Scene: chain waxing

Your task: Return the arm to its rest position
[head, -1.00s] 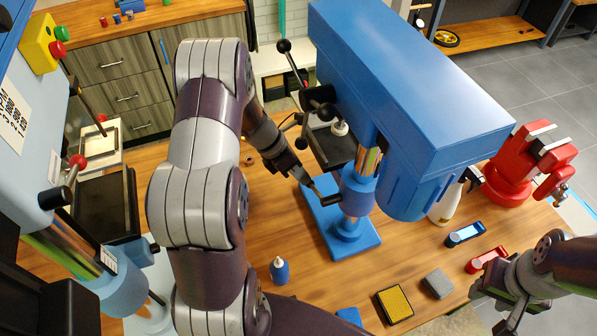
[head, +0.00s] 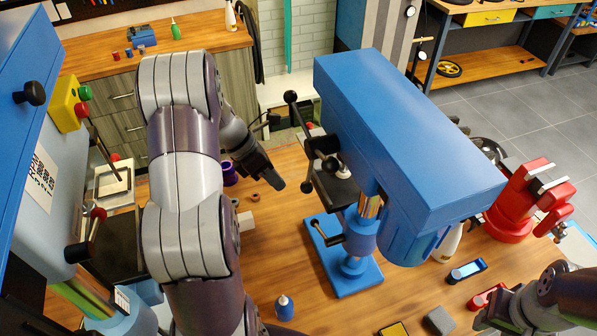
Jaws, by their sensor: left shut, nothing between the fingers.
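My left arm rises through the left middle of the head view. Its gripper (head: 277,184) is shut and empty, held over the wooden table just left of the blue drill press (head: 400,130). A clear gap separates it from the press column and the small dark handle (head: 328,238) there. My right gripper (head: 487,318) shows only partly at the lower right edge, so its jaws cannot be judged.
Another blue machine (head: 40,130) stands at the left edge. A blue bottle (head: 284,307), a blue tool (head: 466,271), a grey block (head: 440,320) and a red vise (head: 520,205) are on the table. Bare wood (head: 285,245) lies between my left arm and the press.

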